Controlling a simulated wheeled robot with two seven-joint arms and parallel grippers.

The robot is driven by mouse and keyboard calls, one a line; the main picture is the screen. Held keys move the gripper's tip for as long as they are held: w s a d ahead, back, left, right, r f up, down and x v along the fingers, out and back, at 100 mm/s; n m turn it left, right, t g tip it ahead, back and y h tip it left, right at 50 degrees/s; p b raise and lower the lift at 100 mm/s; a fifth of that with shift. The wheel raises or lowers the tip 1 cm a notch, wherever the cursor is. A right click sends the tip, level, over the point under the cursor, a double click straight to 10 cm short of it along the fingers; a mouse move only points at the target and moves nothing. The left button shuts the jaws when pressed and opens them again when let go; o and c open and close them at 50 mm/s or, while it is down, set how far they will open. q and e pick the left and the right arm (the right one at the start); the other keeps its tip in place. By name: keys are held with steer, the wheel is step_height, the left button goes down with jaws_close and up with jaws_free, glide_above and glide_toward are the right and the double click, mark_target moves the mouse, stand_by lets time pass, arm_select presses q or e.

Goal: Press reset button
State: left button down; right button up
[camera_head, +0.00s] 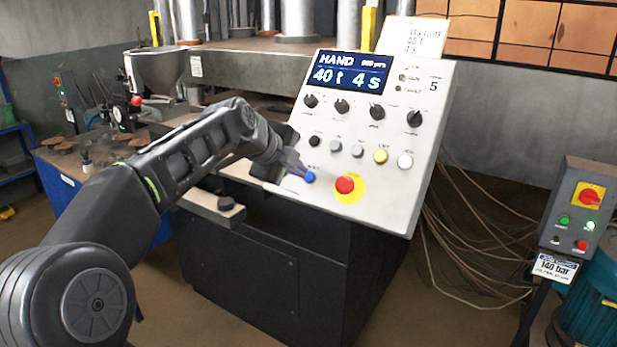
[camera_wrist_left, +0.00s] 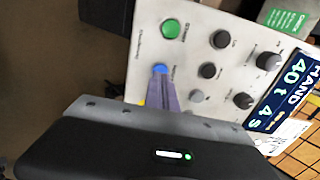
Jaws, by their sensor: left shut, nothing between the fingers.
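The sloped white control panel (camera_head: 395,190) carries a blue button (camera_head: 310,177) low on its left side; the small label beside it is too blurred to read surely. My left gripper (camera_head: 301,170) is shut and empty, its fingertips at the upper left edge of the blue button. In the left wrist view the closed fingers (camera_wrist_left: 161,84) point at the blue button (camera_wrist_left: 160,68) and overlap its near edge. I cannot tell whether they touch it or whether it is pressed in. My right gripper is not in view.
A red mushroom button (camera_head: 345,184) on a yellow disc sits right of the blue one. A green button (camera_wrist_left: 170,29) shows in the wrist view. Several knobs and a display (camera_head: 348,73) reading HAND, 40 t, 4 s lie above. A small switch box (camera_head: 578,215) stands far right.

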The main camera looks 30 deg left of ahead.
arm_select(q)
steer(key=v, duration=0.5)
stand_by(0.8)
